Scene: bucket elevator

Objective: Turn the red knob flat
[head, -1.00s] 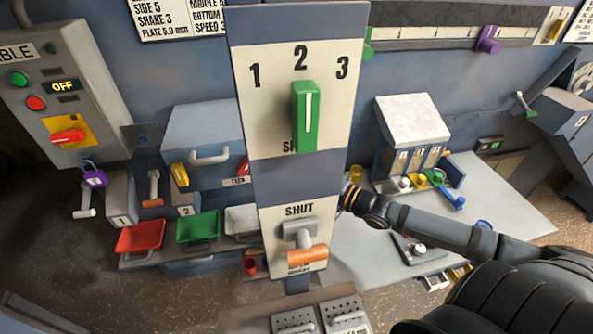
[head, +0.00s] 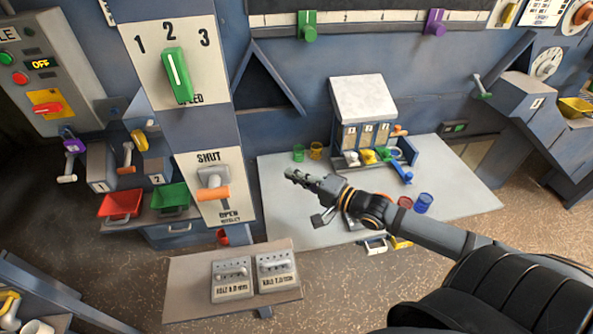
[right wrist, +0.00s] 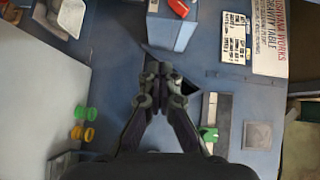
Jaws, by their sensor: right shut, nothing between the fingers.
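The red knob (head: 47,109) sits on a yellow plate on the grey control box (head: 68,75) at the left of the head view. Its handle lies roughly crosswise on the plate, and the box shows OFF above it. My right gripper (head: 290,174) is shut and empty, far to the right of the knob, in front of the grey worktable. In the right wrist view its fingertips (right wrist: 158,75) are together with nothing between them. A red part (right wrist: 178,8) shows at that view's top edge; I cannot tell what it is. My left gripper is out of view.
A post with a green selector (head: 176,75) at 2 and an orange-handled SHUT lever (head: 213,192) stands between my right gripper and the control box. Red (head: 120,204) and green (head: 169,197) trays sit below.

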